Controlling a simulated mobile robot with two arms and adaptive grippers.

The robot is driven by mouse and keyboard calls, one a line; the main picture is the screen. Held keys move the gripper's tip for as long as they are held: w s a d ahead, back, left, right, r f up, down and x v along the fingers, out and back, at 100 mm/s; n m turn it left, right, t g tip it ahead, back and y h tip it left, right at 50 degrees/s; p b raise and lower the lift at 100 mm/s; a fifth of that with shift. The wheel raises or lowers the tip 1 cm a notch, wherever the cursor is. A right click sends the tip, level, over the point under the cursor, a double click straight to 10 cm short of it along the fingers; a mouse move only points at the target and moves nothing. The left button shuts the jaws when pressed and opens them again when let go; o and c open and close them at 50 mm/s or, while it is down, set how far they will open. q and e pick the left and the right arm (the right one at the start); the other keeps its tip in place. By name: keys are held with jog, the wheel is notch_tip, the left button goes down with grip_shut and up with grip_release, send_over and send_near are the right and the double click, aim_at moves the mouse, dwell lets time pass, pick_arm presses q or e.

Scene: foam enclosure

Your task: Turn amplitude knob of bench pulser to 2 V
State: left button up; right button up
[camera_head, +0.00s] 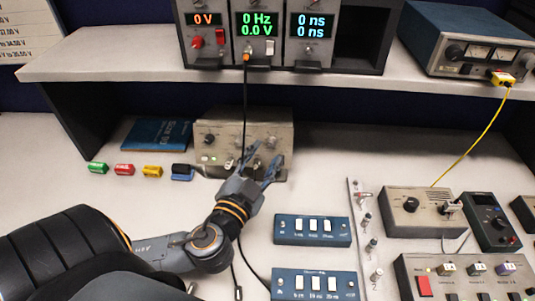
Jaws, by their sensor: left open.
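A beige bench box with several knobs, which looks like the bench pulser (225,130), stands under the shelf at the back. A dark knob (209,139) is at its left and a lighter knob (271,142) at its right; their labels are too small to read. My left gripper (263,165) is open in front of the box's right half, with its fingers pointing at the panel. The fingers hide part of the lower front. I cannot tell whether they touch a knob. My right gripper is not in view.
A shelf (130,62) carries a rack (330,50) with lit displays, the middle one reading 0 Hz and 0.0 V. A dark cable hangs before the pulser. Blue switch boxes (312,231) stand right of my arm. Small coloured blocks (124,170) lie left.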

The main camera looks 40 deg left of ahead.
aim_at(272, 142)
pick_arm(q)
jog(key=shift+w+a+r+p, duration=0.15)
jog(key=shift+w+p, duration=0.3)
jog(key=shift+w, duration=0.2)
jog(key=shift+w+a, duration=0.1)
jog(key=shift+w, duration=0.3)
jog(key=shift+w+a, duration=0.1)
jog(key=shift+w, duration=0.2)
grip_shut()
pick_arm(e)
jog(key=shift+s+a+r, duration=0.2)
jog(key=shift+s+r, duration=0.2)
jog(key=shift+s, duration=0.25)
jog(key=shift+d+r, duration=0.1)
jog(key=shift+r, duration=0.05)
